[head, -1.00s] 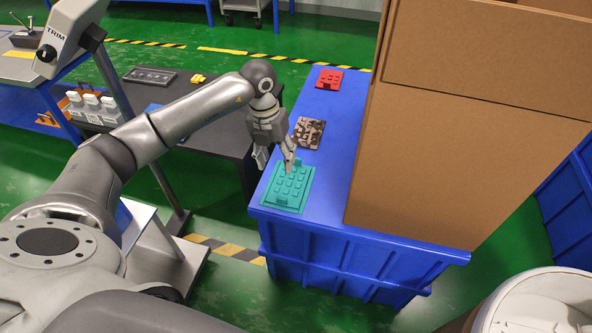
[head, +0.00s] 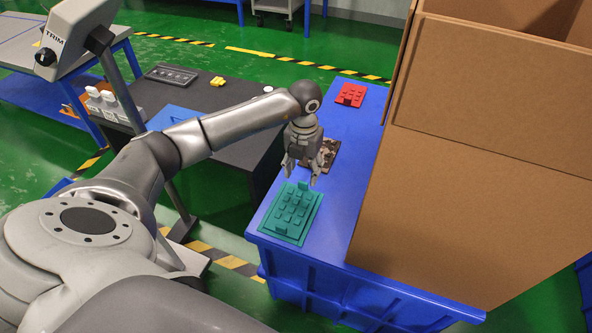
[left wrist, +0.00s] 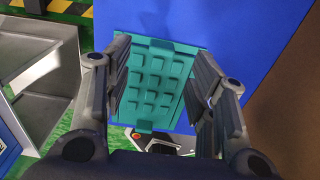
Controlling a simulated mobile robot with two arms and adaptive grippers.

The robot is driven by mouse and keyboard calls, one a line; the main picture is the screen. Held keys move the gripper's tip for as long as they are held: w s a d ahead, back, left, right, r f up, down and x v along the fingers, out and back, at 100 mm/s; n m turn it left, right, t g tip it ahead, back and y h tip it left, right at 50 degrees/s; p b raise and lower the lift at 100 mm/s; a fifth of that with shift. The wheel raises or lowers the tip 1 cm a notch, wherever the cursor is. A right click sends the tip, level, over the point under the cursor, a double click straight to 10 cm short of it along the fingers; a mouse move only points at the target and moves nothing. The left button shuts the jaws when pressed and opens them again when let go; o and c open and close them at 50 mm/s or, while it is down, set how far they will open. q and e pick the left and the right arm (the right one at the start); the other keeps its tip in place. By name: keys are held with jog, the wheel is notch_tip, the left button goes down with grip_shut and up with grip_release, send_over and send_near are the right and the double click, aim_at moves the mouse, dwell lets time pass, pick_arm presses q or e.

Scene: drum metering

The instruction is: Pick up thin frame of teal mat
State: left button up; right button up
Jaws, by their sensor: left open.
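The teal mat (head: 270,221) lies flat near the front left corner of the blue table top, with rows of raised blocks. My left gripper (head: 301,177) is open and empty, pointing down above the mat's far end. In the left wrist view, the mat (left wrist: 177,85) shows between the open fingers (left wrist: 162,55), with a teal tab at its top and another at its bottom edge. My right gripper is not in view.
A brown patterned mat (head: 328,153) lies just behind my left gripper, and a red mat (head: 350,95) lies farther back. A tall cardboard box (head: 450,200) fills the table's right side. A dark table (head: 212,98) stands at the left.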

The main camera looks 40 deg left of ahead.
aim_at(303, 183)
pick_arm(q)
notch_tip(303, 183, down, 5)
jog(key=shift+r+b, duration=0.1)
jog(key=shift+b, duration=0.25)
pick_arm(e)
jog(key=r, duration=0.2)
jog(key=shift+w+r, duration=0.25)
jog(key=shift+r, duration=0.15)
pick_arm(q)
jog(key=c, duration=1)
